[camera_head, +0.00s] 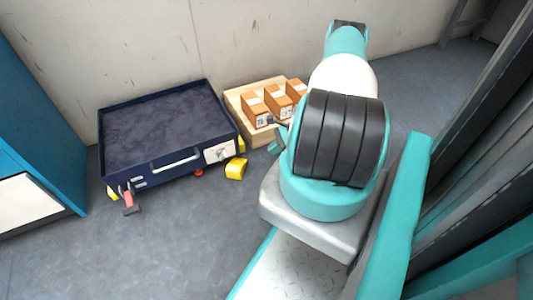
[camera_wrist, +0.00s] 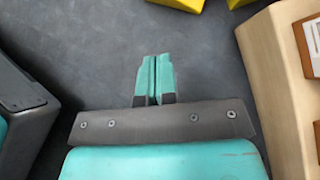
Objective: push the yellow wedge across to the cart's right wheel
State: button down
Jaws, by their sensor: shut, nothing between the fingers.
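The yellow wedge (camera_head: 236,169) lies on the grey floor, just off the front right corner of the dark blue cart (camera_head: 151,182). A second yellow piece (camera_head: 241,145) is at the cart's right side, near that corner; the right wheel itself is hard to make out. My gripper (camera_head: 277,141) is low over the floor to the right of the wedge, apart from it, beside the wooden tray. In the wrist view my gripper (camera_wrist: 155,78) is shut and empty. The wedge (camera_wrist: 184,3) and the second yellow piece (camera_wrist: 236,3) are cut off at the top edge, ahead of the fingertips.
The wooden tray (camera_head: 235,101) with orange-brown boxes (camera_head: 254,108) stands behind my gripper, close on the right in the wrist view (camera_wrist: 270,90). A red-grey caster (camera_head: 129,201) and more yellow (camera_head: 112,192) show at the cart's front left. A blue cabinet (camera_head: 35,125) stands far left. Front floor is clear.

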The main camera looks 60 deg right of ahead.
aim_at(243, 168)
jog(key=b+x, duration=0.4)
jog(key=x, duration=0.4)
jog(key=shift+s+f, duration=0.15)
jog(key=shift+f, duration=0.05)
jog(key=shift+w+a+b, duration=0.65)
jog(key=shift+w+a, duration=0.2)
jog(key=shift+w, duration=0.1)
jog(key=shift+w+a+r+b, duration=0.2)
jog(key=shift+w+a+b, duration=0.1)
jog(key=shift+w+a, duration=0.3)
